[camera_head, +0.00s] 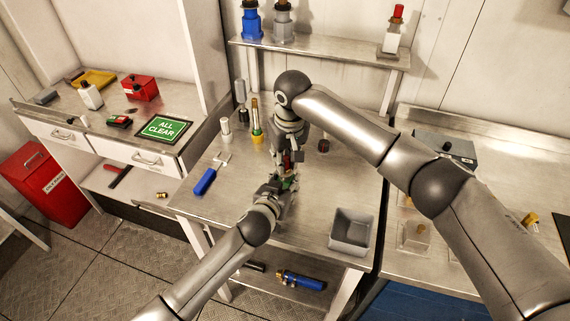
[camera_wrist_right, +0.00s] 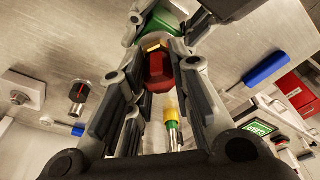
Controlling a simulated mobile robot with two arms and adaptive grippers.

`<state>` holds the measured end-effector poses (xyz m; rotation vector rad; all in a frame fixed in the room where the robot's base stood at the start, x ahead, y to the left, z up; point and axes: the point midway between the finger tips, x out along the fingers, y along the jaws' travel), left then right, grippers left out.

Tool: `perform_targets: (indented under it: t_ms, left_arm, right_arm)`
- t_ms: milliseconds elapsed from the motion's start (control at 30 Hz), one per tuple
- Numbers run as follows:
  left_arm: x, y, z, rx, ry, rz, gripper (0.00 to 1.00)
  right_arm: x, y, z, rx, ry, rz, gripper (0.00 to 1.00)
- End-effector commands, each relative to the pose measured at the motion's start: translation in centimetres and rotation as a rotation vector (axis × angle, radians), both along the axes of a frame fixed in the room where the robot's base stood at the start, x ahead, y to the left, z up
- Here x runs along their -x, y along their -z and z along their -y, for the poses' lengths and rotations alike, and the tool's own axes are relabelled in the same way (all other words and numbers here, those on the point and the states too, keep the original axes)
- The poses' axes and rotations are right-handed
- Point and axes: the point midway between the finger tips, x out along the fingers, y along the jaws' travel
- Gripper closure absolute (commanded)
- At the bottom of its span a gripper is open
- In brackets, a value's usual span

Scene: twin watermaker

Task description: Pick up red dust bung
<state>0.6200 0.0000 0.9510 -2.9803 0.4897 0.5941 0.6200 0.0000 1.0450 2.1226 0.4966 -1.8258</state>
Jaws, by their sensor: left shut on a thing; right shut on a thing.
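A red dust bung (camera_wrist_right: 157,72) with a gold hexagonal collar sits between the fingers of my right gripper (camera_wrist_right: 160,85) in the right wrist view. It adjoins a green part (camera_wrist_right: 175,20) at the top of that view. In the head view my right gripper (camera_head: 289,150) reaches down over the middle bench and is shut on the red bung. My left gripper (camera_head: 284,182) comes from below and is shut on the green part (camera_head: 291,181). The two grippers meet closely and hide much of both pieces. I cannot tell whether the bung is still seated in the green part.
A grey open bin (camera_head: 352,250) stands at the bench's front right. A blue-handled tool (camera_head: 206,180) lies at the left. A yellow-green fitting (camera_head: 257,136) stands behind the grippers. A shelf (camera_head: 320,53) runs along the wall. The bench between grippers and bin is clear.

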Motion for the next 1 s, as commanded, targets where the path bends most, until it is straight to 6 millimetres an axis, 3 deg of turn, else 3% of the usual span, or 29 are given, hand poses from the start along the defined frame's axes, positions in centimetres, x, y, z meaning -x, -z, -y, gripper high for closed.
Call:
perform_targets:
  t_ms: [367, 800, 1000]
  left_arm:
    - [0.0, -0.1, 0.0, 0.000, 0.000, 0.001, 0.97]
    - [0.0, 0.0, 0.0, 0.000, 0.000, 0.001, 0.97]
    - [0.0, 0.0, 0.0, 0.000, 0.000, 0.001, 0.97]
  right_arm:
    - [-0.1, -0.6, 0.0, -0.001, 0.000, 0.002, 0.90]
    - [0.0, -8.5, -0.1, -0.002, -0.001, 0.001, 0.90]
    - [0.0, -10.0, 0.0, 0.000, -0.001, 0.000, 0.90]
